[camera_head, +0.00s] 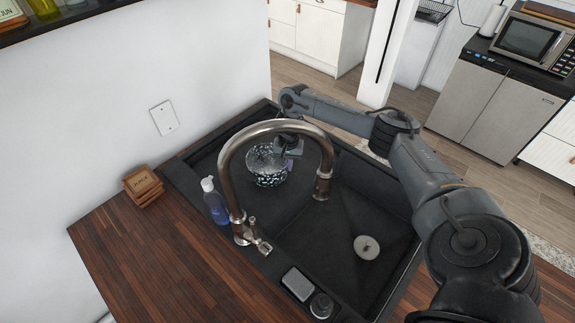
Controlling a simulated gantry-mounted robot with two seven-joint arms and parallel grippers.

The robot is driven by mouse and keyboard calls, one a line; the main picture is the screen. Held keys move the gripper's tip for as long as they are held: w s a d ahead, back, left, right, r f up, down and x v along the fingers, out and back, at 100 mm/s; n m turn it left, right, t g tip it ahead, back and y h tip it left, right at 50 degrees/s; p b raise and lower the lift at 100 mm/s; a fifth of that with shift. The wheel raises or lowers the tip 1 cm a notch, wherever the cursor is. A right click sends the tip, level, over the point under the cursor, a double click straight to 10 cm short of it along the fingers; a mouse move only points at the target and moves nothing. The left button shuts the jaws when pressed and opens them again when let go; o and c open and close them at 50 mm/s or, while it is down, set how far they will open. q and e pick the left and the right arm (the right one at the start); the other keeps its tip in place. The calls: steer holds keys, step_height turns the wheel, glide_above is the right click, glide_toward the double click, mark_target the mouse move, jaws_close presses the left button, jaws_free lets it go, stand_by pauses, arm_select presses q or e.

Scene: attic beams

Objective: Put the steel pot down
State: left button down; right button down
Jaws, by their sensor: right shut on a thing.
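The steel pot (267,180) is a small round vessel with a black-and-white speckled outside and a grey inside. It is at the back left part of the dark sink, behind the tap's arch, and looks upright. My right gripper (288,150) is shut on the pot at its right rim. The tap's spout and the gripper body partly hide the fingers and the grip. I cannot tell whether the pot's bottom touches the sink surface. My left gripper is not in view.
The dark sink (385,285) has a bronze tap (233,170) arching in front of the pot. A blue soap bottle (215,203) stands left of the tap. A sponge holder (297,284) is at the front edge, and wooden coasters (143,185) lie on the counter (150,255). The right basin is clear.

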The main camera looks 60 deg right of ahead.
steer(key=c, duration=1.3)
jaws_free()
steer(key=shift+o, duration=0.2)
step_height(320, 180, up, 12)
steer(key=p, duration=0.7)
steer(key=shift+s, duration=0.15)
